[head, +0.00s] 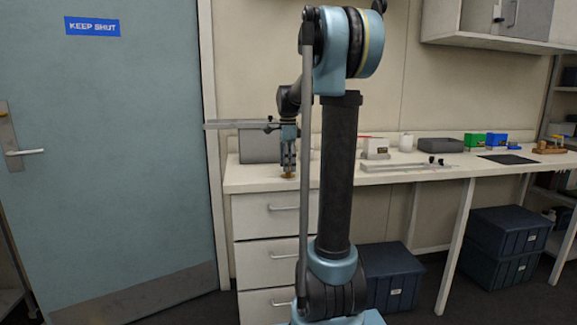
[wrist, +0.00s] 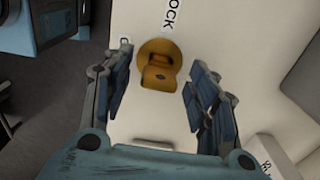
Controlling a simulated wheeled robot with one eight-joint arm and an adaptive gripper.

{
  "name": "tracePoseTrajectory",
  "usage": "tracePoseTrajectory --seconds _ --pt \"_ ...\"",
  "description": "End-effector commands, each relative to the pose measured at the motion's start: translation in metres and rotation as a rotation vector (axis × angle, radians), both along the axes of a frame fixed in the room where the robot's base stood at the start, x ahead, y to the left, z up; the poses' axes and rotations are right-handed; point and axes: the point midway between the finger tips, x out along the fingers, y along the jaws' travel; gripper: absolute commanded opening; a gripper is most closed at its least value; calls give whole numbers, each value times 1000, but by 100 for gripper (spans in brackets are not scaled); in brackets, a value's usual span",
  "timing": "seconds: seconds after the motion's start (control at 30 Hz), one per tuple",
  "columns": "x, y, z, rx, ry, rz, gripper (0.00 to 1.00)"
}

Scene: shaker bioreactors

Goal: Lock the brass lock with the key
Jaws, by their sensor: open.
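The brass lock (wrist: 160,47) shows in the wrist view as a round plate on the white bench top. A flat brass tab with a small dark hole (wrist: 157,79) stands out from it; I cannot tell whether this is the key's head or part of the lock. My gripper (wrist: 157,66) is open, one blue-padded finger on each side of the tab, with a visible gap on both sides. In the head view my gripper (head: 288,165) points down over the bench's left end, just above the small brass piece (head: 288,175). No separate key is identifiable.
A printed label reading LOCK (wrist: 171,14) lies beside the brass plate. A blue door (head: 110,150) is at the left.

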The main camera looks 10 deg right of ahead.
Motion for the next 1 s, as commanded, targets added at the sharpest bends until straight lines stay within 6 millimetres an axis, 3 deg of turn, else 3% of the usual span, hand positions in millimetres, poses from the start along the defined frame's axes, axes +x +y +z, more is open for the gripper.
tracePoseTrajectory --seconds 0.3,0.5,1.0 --pt "0 0 -2 0 0 0 51" --pt "0 0 -1 0 0 0 6" --pt "1 0 -5 0 -2 0 5"
